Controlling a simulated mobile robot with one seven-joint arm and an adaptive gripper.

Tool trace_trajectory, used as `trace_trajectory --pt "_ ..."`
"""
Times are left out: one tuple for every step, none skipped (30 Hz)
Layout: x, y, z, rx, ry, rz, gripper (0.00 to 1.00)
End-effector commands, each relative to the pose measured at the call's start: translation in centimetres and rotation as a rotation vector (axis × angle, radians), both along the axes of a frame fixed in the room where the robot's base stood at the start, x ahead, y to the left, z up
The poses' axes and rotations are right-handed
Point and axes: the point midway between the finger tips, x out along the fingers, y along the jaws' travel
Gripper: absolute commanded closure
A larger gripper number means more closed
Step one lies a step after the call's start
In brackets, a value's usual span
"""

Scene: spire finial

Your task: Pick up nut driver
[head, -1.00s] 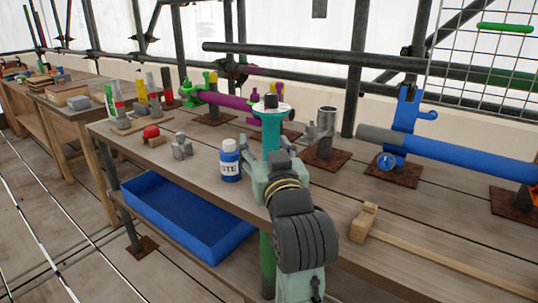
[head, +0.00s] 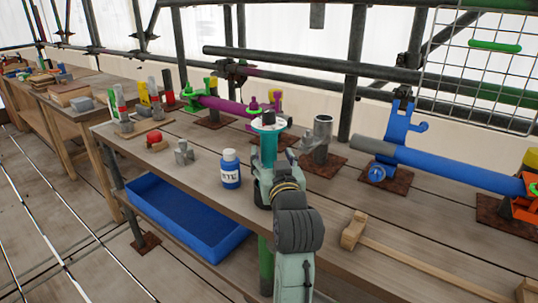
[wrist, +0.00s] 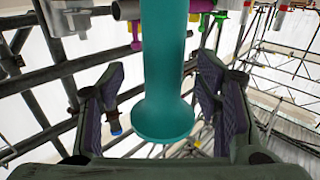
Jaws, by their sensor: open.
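A teal shaft with a flared round end (wrist: 162,120) stands between my fingers in the wrist view. In the head view it is a teal upright (head: 268,150) with a pale disc and a dark piece on top. I cannot tell for sure whether it is the nut driver; no other thing in view clearly reads as one. My gripper (wrist: 162,95) is open, with one dark-padded finger on each side of the teal shaft and a visible gap on both sides. In the head view my gripper (head: 267,180) is at the shaft, and my arm hides its lower part.
A blue-labelled bottle (head: 231,168) stands just left of my gripper. A wooden mallet (head: 353,232) lies to the right. Pipe stands, a magenta pipe (head: 222,104) and a blue pipe (head: 455,168) line the back. A blue bin (head: 185,222) sits below the bench edge.

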Motion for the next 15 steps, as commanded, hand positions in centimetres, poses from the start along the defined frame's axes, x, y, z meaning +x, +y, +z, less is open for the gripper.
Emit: trace_trajectory --pt "0.9 0.4 0.3 0.0 0.004 0.003 0.42" --pt "1.3 0.6 0.3 0.0 0.004 0.003 0.42" --pt "1.9 0.7 0.2 0.001 0.003 0.001 0.42" --pt "2.3 0.7 0.2 0.001 0.003 0.001 0.42" --pt "2.6 0.8 0.2 0.0 0.003 0.001 0.42" --pt "3.0 0.9 0.2 0.0 0.002 0.001 0.42" --pt "3.2 0.9 0.1 0.0 0.002 0.001 0.42" --pt "3.3 0.9 0.1 0.0 0.001 0.001 0.42" --pt "3.4 0.9 0.1 0.0 0.001 0.001 0.42" --pt "3.4 0.9 0.0 0.0 0.001 0.001 0.42" --pt "3.5 0.9 0.0 0.0 0.001 0.001 0.42" --pt "3.4 0.9 0.0 0.0 0.001 0.001 0.42" --pt "3.4 0.9 0.0 0.0 0.001 0.001 0.42" --pt "3.4 0.9 0.0 0.0 0.001 0.001 0.42" --pt "3.4 0.9 0.0 0.0 0.001 0.001 0.42"
